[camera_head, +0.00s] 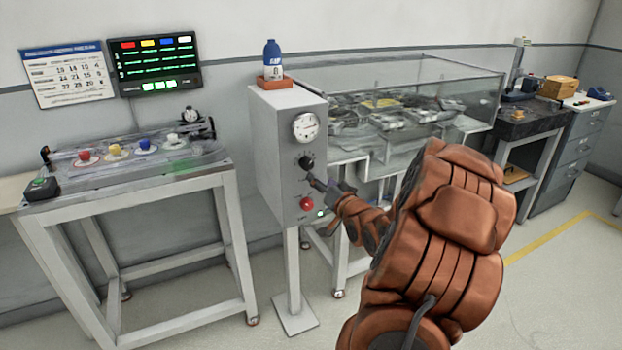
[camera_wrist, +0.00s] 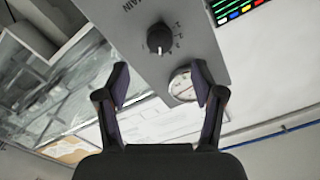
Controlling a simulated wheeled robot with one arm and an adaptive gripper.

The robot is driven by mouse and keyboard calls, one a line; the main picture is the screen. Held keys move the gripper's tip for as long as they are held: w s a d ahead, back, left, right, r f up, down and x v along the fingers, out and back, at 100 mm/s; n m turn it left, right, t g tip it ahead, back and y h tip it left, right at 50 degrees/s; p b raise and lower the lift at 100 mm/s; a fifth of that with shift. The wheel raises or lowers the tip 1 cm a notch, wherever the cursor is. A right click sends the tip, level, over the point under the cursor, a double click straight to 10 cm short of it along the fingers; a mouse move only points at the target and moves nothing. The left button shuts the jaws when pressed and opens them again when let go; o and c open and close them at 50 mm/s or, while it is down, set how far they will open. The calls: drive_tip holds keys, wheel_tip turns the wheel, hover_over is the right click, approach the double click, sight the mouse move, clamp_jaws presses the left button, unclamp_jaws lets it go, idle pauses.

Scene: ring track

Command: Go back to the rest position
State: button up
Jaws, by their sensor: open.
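My gripper (camera_wrist: 160,88) is open and empty in the wrist view, its two dark fingers spread apart. In the head view my gripper (camera_head: 328,187) is close to the front of the grey control box (camera_head: 277,150), beside a black knob (camera_head: 306,163) and above a red button (camera_head: 307,204). The wrist view shows the black knob (camera_wrist: 159,38) beyond the fingertips, apart from them, with small marks around it. My orange arm reaches in from the lower right of the head view and hides part of the glass-covered table behind it.
A blue bottle (camera_head: 272,59) stands on the box. The glass-covered track table (camera_head: 470,85) is behind my arm. A left table (camera_head: 130,187) holds coloured buttons. A dark workbench (camera_head: 535,118) and grey drawers (camera_head: 583,135) are at right. Floor is clear at lower right.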

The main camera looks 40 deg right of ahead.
idle(0.4)
drive_tip(key=s+a+n+g+y+p, duration=0.25)
drive_tip(key=a+n+g+p, duration=0.5)
drive_tip(key=a, duration=1.05)
drive_tip(key=s+a+r+g+y+p, duration=0.1)
drive_tip(key=s+a+r+g, duration=0.1)
drive_tip(key=s+a, duration=0.5)
drive_tip(key=s+a+r+n+g+y+p, duration=0.1)
drive_tip(key=s+a+r+g, duration=0.1)
drive_tip(key=s+a+g, duration=0.3)
drive_tip(key=s+a+r+n+g+y+p, duration=0.1)
drive_tip(key=s+a+r+g+p, duration=0.1)
drive_tip(key=s+a, duration=0.8)
drive_tip(key=s+r+g, duration=0.1)
drive_tip(key=s+g, duration=0.1)
drive_tip(key=s, duration=0.3)
drive_tip(key=shift+s+a, duration=0.4)
